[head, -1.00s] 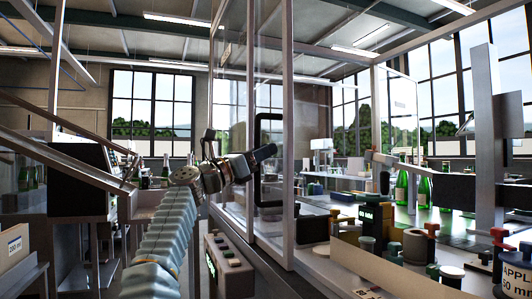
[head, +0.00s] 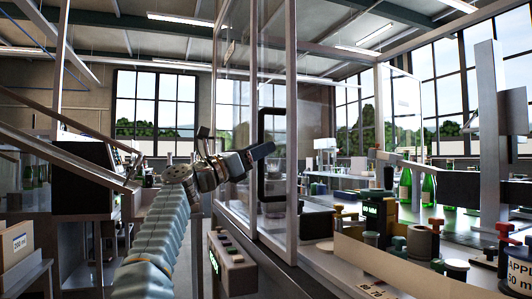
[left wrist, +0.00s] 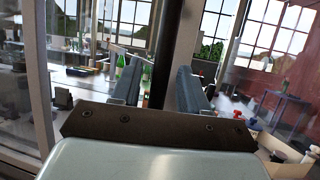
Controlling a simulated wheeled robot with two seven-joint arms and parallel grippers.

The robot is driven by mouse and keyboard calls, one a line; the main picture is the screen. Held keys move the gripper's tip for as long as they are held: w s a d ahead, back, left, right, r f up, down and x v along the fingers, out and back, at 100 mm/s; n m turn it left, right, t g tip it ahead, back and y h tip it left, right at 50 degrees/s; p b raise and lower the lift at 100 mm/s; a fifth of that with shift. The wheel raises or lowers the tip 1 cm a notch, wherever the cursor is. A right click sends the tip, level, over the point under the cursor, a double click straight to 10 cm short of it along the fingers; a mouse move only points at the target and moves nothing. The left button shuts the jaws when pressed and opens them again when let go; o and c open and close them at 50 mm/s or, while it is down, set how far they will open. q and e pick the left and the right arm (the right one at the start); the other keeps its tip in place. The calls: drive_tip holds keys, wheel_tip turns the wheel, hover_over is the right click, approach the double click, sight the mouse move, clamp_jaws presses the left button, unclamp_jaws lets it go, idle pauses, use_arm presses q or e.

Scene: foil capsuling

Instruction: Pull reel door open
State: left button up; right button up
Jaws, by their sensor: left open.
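The reel door is a tall clear panel with a pale metal frame (head: 292,60) in the middle of the head view. Its black D-shaped handle (head: 285,155) stands upright on the door. My left gripper (head: 268,150) is open at the handle, reaching in from the left. Whether a finger touches the bar cannot be told. I cannot tell whether the door stands ajar. My right gripper is not in view.
A control box (head: 232,265) with buttons sits below the door. Right of the door, a bench holds green bottles (head: 428,188), coloured knobs and a tan panel (head: 375,262). A sloping metal rail (head: 70,160) and a dark machine stand at left.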

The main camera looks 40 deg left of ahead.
use_arm(q)
drive_tip(key=b+v, duration=0.4)
drive_tip(key=v, duration=0.7)
drive_tip(key=shift+s, duration=0.2)
drive_tip(key=shift+w+f, duration=0.1)
